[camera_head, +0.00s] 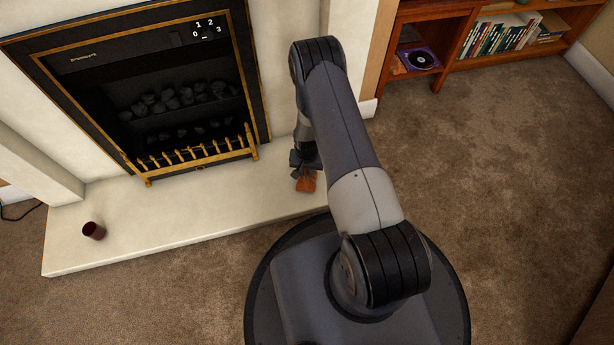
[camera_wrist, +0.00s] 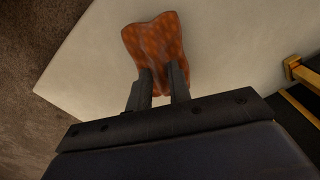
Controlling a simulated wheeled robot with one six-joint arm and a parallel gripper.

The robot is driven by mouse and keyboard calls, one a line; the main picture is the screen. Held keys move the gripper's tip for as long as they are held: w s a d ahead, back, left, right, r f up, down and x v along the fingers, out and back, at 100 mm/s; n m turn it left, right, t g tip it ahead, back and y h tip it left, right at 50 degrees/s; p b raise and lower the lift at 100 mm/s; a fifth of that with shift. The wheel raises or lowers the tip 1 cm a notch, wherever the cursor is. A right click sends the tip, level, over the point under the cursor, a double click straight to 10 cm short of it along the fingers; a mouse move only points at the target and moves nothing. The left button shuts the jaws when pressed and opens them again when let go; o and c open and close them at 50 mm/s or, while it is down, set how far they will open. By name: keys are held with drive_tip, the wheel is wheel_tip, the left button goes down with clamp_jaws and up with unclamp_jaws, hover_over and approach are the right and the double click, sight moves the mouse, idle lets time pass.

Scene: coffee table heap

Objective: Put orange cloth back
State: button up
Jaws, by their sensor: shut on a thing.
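The orange cloth (camera_wrist: 158,40) has a faint dotted pattern and is bunched up. My gripper (camera_wrist: 160,82) is shut on its near edge in the wrist view, with the cloth spreading out beyond the fingertips. In the head view the cloth (camera_head: 306,181) shows at the right part of the pale hearth, just below my gripper (camera_head: 303,166). My arm hides part of that area. I cannot tell whether the cloth touches the hearth or hangs just above it.
The pale hearth (camera_head: 170,215) is mostly bare. A dark red cup (camera_head: 94,231) is at its left end. The fireplace with a brass grate (camera_head: 195,157) stands behind. A wooden bookshelf (camera_head: 455,45) is at the back right. Brown carpet (camera_head: 490,190) on the right is clear.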

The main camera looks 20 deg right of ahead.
sight(307, 173)
drive_tip(key=shift+f+b, duration=0.35)
drive_tip(key=shift+f, duration=1)
drive_tip(key=shift+f, duration=0.15)
drive_tip(key=o, duration=0.9)
wheel_tip(307, 173, up, 12)
drive_tip(key=p, duration=0.5)
drive_tip(key=shift+r, duration=0.2)
